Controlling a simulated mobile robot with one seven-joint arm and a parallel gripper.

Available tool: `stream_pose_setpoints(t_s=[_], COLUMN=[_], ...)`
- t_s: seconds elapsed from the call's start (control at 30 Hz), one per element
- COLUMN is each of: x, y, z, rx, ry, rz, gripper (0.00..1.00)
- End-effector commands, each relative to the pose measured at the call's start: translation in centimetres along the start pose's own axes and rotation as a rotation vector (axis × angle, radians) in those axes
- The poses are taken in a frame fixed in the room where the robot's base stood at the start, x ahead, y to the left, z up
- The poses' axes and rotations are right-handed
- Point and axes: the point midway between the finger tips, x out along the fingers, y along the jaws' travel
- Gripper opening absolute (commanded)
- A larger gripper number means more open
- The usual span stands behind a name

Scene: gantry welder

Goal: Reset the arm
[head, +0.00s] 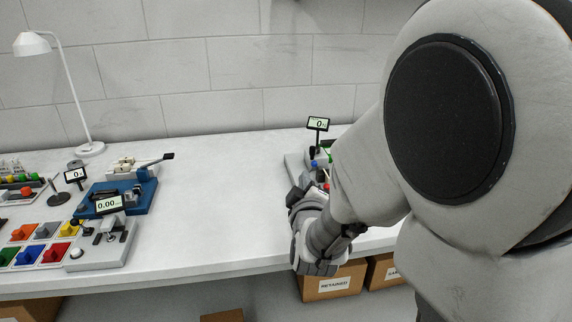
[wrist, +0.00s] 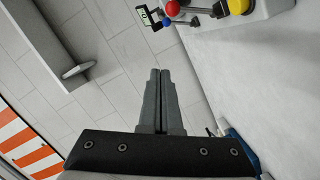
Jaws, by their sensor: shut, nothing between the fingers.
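My gripper shows in the wrist view (wrist: 158,74). Its two grey fingers are together, with nothing between them. In the head view my arm comes in from the right and reaches over the front part of the white bench (head: 215,215). The fingertips cannot be made out there. The arm's wrist end is in front of a grey device with a small display (head: 318,124), and hides much of it. In the wrist view a device with red, blue and yellow knobs (wrist: 200,18) lies beyond the fingertips, apart from them.
Blue-based apparatus (head: 140,195), a grey lever device (head: 103,245), coloured tiles (head: 45,230) and a white lamp (head: 32,45) stand at the left of the bench. Cardboard boxes (head: 333,283) sit below its front edge. The middle of the bench is clear.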

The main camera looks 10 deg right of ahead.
Motion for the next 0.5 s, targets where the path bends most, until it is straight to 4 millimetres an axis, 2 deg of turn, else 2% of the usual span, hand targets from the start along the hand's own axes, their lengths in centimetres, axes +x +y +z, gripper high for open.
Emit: stream_pose_setpoints(t_s=[0.33,0.5], x=[-0.07,-0.88], y=[-0.03,-0.16], z=[-0.06,-0.43], rx=[0.018,0.148], ry=[-0.001,-0.02], rz=[-0.013,-0.113], gripper=[0.0,0.0])
